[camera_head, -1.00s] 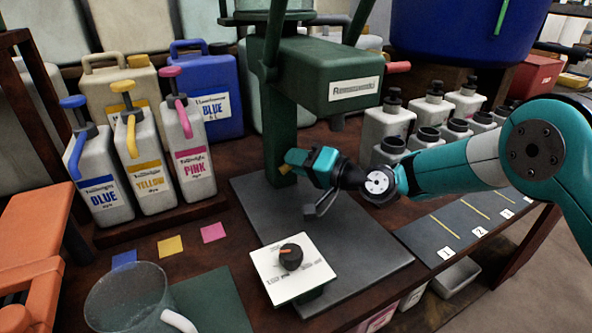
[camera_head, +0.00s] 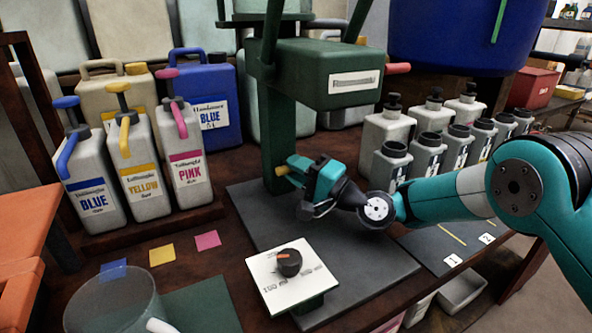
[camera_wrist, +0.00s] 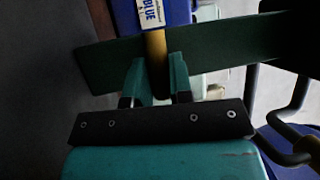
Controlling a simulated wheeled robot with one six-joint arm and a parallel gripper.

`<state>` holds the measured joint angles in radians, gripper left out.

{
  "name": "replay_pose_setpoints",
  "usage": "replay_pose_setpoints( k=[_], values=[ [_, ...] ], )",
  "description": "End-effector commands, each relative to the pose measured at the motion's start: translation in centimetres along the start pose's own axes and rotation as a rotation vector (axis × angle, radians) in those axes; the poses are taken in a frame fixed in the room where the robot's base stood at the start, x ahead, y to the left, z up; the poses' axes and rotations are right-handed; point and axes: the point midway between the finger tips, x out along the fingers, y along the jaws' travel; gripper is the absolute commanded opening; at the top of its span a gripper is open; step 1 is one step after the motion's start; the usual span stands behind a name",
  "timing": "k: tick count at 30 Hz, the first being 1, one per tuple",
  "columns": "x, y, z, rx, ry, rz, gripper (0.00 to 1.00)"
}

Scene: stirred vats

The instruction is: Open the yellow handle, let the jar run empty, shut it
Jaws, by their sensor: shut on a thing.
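The yellow handle (camera_head: 281,171) is a short rod low on the green column of the stand, mostly hidden by my gripper (camera_head: 288,171) in the head view. In the wrist view the yellow handle (camera_wrist: 156,55) stands upright between the two teal fingers of my gripper (camera_wrist: 156,72), which is shut on it. A clear, pale vessel (camera_head: 292,6), possibly the jar, sits on top of the stand and is cut off by the picture edge. I cannot make out its level or any flow.
A white panel with a black knob (camera_head: 289,262) stands in front of the stand. Labelled blue, yellow and pink canisters (camera_head: 145,187) stand at left. A clear jug (camera_head: 115,302) is at lower left. Several grey bottles (camera_head: 393,165) crowd the right, behind my arm.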

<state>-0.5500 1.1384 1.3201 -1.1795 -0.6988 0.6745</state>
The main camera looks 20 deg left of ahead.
Motion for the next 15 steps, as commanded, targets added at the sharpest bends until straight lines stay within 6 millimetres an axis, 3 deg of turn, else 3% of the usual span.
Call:
replay_pose_setpoints(
  k=[9,10,12,15],
  values=[
    [-0.11,0.01,-0.27,0.001,0.007,-0.001,0.0],
    [-0.11,0.01,-0.26,0.001,0.007,-0.001,0.27],
    [-0.09,0.01,-0.22,0.001,0.006,-0.001,0.43],
    [-0.03,0.01,-0.12,0.001,0.003,-0.001,0.46]
  ],
)
